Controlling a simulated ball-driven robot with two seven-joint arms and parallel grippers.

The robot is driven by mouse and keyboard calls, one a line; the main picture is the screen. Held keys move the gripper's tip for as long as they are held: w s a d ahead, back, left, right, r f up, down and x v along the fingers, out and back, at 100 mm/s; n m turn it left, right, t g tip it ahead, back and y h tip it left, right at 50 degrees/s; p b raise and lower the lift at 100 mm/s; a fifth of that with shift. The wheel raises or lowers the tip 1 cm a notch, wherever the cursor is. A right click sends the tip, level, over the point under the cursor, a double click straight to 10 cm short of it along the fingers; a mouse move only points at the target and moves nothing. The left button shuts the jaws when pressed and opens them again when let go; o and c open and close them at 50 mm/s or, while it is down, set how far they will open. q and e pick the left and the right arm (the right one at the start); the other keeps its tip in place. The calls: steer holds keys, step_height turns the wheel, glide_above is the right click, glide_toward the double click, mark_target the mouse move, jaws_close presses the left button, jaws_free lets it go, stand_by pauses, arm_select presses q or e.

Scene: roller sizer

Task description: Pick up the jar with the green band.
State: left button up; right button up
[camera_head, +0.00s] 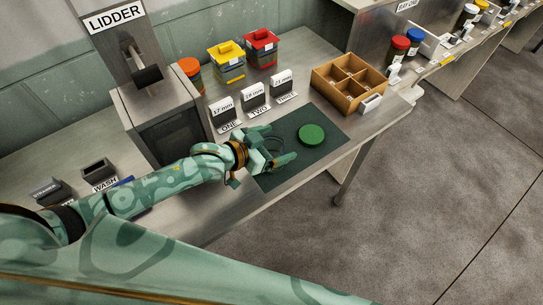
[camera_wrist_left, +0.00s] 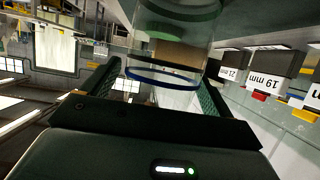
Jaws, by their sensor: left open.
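A round green top (camera_head: 312,133) shows on the dark mat in the head view, just right of my left gripper. My left gripper (camera_head: 280,146) is open over the mat, its fingers pointing toward that top and apart from it. In the left wrist view, a clear jar (camera_wrist_left: 172,50) is ahead, between the directions of the two open fingers. It has a thin blue ring at its near end and a greenish part at the picture's top edge. I cannot tell whether the fingers reach beside it. My right gripper is not in view.
The dark mat (camera_head: 337,146) lies at the counter's front edge. A wooden divided tray (camera_head: 325,89) stands behind it. Label stands (camera_head: 253,95) and yellow and red bins (camera_head: 229,70) are at the back. The lidder (camera_head: 180,129) stands to the left.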

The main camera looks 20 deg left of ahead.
arm_select(q)
steer(key=shift+w+d+f, duration=0.2)
steer(key=shift+w+d, duration=0.05)
steer(key=shift+w, duration=0.15)
steer(key=shift+s, duration=0.1)
steer(key=shift+c, duration=0.9)
steer(key=c, duration=1.1)
steer(key=shift+r, duration=0.1)
